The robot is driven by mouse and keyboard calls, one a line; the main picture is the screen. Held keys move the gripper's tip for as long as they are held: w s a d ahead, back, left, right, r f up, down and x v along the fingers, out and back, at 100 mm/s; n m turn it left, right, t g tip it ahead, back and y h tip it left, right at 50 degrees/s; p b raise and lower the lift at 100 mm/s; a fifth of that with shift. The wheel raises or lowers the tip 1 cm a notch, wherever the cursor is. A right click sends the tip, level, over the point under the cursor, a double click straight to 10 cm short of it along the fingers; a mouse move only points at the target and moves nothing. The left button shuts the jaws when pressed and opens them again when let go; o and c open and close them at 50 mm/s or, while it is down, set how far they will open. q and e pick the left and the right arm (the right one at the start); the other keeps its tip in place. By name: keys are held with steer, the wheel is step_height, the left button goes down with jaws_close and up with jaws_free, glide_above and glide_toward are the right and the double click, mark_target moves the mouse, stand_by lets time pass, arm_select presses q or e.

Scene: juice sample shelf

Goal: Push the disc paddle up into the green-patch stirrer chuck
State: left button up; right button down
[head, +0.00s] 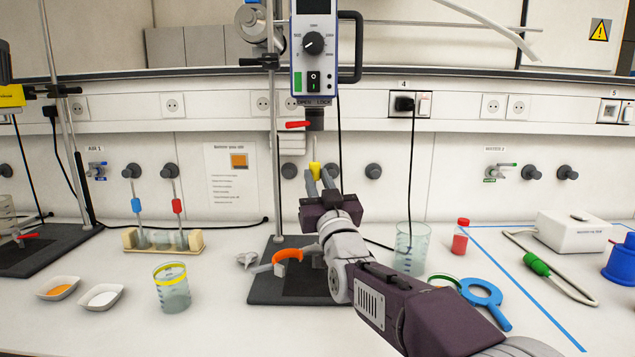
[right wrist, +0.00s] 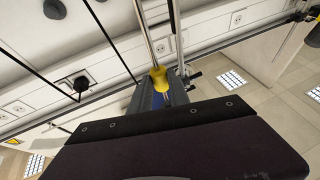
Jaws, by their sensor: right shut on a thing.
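The stirrer with a green patch (head: 297,81) hangs on a stand at top centre. Its dark chuck (head: 315,122) points down, with a red lever beside it. My right gripper (head: 318,176) is below the chuck, shut on a paddle's yellow grip (head: 315,169). The thin shaft rises from the grip towards the chuck; I cannot tell whether its tip touches it. In the right wrist view the yellow grip (right wrist: 160,77) is between the jaws (right wrist: 165,95). The paddle's lower end is hidden, so its disc does not show. My left gripper is out of view.
A rack (head: 165,246) holds paddles with blue and red grips. An orange clamp ring (head: 288,254) sits low on the stand, above its dark base. A yellow-rimmed beaker (head: 172,290) stands left, a clear beaker (head: 411,245) right of my forearm.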

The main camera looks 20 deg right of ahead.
mark_target(315, 154)
steer(key=shift+r+p, duration=0.9)
steer(key=shift+r, duration=0.45)
steer(key=shift+f, duration=0.1)
steer(key=shift+r+p, duration=0.45)
steer(key=shift+r, duration=0.55)
stand_by(0.5)
steer(key=c, duration=1.1)
jaws_free()
steer(key=shift+c, duration=0.2)
steer(key=shift+f, duration=0.1)
